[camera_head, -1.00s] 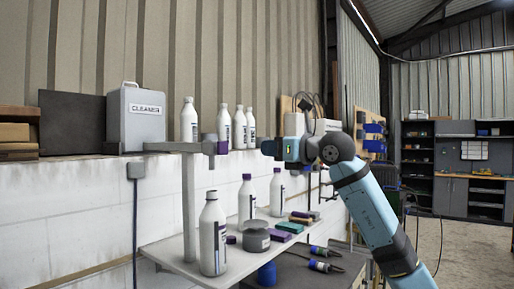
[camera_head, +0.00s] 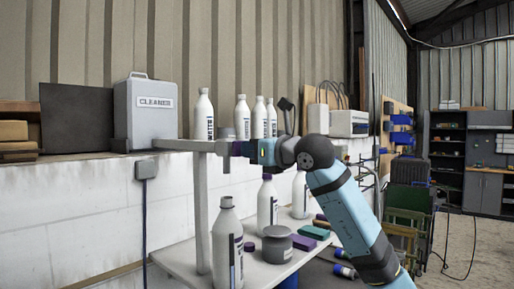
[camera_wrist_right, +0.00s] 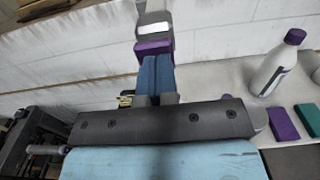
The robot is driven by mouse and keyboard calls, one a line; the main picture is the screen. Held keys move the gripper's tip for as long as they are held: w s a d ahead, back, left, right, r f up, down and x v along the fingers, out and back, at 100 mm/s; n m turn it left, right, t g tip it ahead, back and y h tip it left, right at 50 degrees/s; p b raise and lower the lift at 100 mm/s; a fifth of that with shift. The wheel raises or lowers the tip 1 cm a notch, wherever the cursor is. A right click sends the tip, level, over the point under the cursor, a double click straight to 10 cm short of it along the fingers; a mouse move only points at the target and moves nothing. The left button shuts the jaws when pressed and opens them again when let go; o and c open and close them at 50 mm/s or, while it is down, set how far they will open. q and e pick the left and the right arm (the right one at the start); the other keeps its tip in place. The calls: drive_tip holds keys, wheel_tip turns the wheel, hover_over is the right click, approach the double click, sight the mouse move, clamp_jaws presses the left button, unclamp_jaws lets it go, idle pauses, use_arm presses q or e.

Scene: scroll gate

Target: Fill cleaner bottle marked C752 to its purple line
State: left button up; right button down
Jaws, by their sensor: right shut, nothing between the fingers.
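A grey box marked CLEANER (camera_head: 145,112) stands on the wall ledge. A grey arm on a post runs from it to a dispenser head (camera_head: 228,134). In the right wrist view the head's purple part (camera_wrist_right: 153,47) lies directly at my fingertips; I cannot tell whether they press it. My right gripper (camera_head: 236,149) is shut and empty; its blue fingers (camera_wrist_right: 155,62) are together. On the lower shelf, a white bottle with a grey cap (camera_head: 228,245) stands near the post, and a purple-capped bottle (camera_head: 267,205) behind it. No C752 marking is legible. My left gripper is out of view.
Several white bottles (camera_head: 204,115) stand on the ledge. A grey round container (camera_head: 277,242) and purple and teal blocks (camera_head: 314,232) lie on the lower shelf (camera_head: 185,262). Another white bottle (camera_head: 300,192) is partly behind my right arm. A green chair-like object stands at right.

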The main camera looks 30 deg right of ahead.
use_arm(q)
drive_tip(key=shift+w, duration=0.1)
use_arm(e)
drive_tip(key=shift+w+a, duration=0.15)
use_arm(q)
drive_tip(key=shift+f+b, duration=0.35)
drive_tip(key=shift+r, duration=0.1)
use_arm(e)
drive_tip(key=shift+w+a+r, duration=0.1)
drive_tip(key=shift+w+a, duration=0.1)
drive_tip(key=shift+w, duration=0.45)
idle(0.9)
